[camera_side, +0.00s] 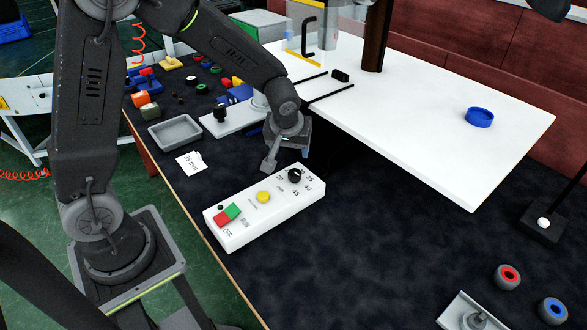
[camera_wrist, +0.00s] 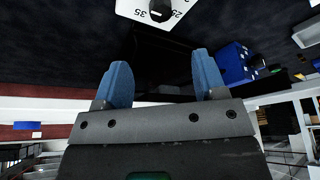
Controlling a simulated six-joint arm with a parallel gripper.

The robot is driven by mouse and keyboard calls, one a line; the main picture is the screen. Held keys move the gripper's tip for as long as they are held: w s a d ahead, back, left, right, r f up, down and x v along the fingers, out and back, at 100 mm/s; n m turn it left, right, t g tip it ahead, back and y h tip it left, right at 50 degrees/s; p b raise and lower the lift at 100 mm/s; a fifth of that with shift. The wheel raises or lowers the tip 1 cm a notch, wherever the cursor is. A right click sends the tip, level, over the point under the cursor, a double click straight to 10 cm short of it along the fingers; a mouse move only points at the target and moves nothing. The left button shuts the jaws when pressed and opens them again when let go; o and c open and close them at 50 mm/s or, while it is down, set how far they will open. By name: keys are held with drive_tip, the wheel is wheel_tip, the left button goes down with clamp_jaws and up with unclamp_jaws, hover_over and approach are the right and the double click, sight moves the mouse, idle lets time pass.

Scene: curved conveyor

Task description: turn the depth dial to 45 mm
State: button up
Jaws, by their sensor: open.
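The depth dial is a small black knob (camera_side: 295,175) at the right end of a white control box (camera_side: 240,232). Numbers including 35, 40 and 45 are printed around it; which one it points to is too small to tell. In the wrist view the knob (camera_wrist: 160,10) is at the top edge, partly cut off, beside 35 and 25. My gripper (camera_side: 271,162) is just above and behind the dial end of the box, apart from the knob. Its two blue fingers (camera_wrist: 163,78) are apart with nothing between them.
The box also bears a yellow button (camera_side: 263,196) and a red and green switch (camera_side: 227,215). A small card (camera_side: 191,162), seemingly reading 25 mm, and a grey tray (camera_side: 175,132) lie to the left.

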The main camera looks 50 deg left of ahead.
sight(294, 172)
drive_tip(key=shift+n+y, duration=0.3)
drive_tip(key=shift+n, duration=0.2)
drive_tip(key=x, duration=1.3)
drive_tip(key=shift+w+f, duration=0.3)
drive_tip(key=c, duration=0.9)
